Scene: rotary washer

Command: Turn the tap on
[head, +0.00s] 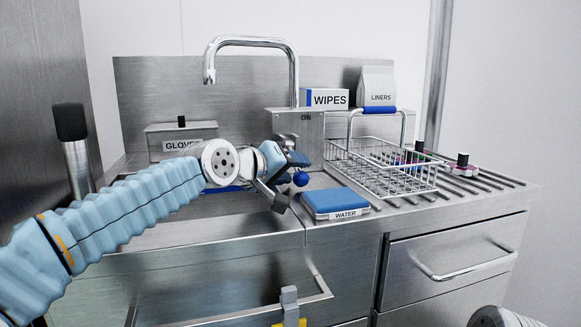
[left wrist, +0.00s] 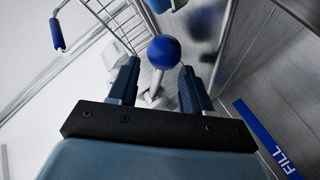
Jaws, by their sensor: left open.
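The tap's chrome spout (head: 250,42) arches over the sink at the back. A steel box (head: 310,135) marked ON stands at its base. A lever with a round blue knob (head: 301,178) sits in front of this box. My left gripper (head: 290,182) is open at the knob, partly covering the lever. In the left wrist view the blue knob (left wrist: 164,52) and its pale stem show between and just beyond the open fingers of my left gripper (left wrist: 160,82). I cannot tell whether a finger touches it. No water shows at the spout.
A blue-topped WATER box (head: 336,201) lies on the counter right of the knob. A wire basket (head: 385,165) stands behind it. A GLOVES box (head: 181,141), a WIPES box (head: 327,99) and a LINERS bag (head: 378,86) stand at the back.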

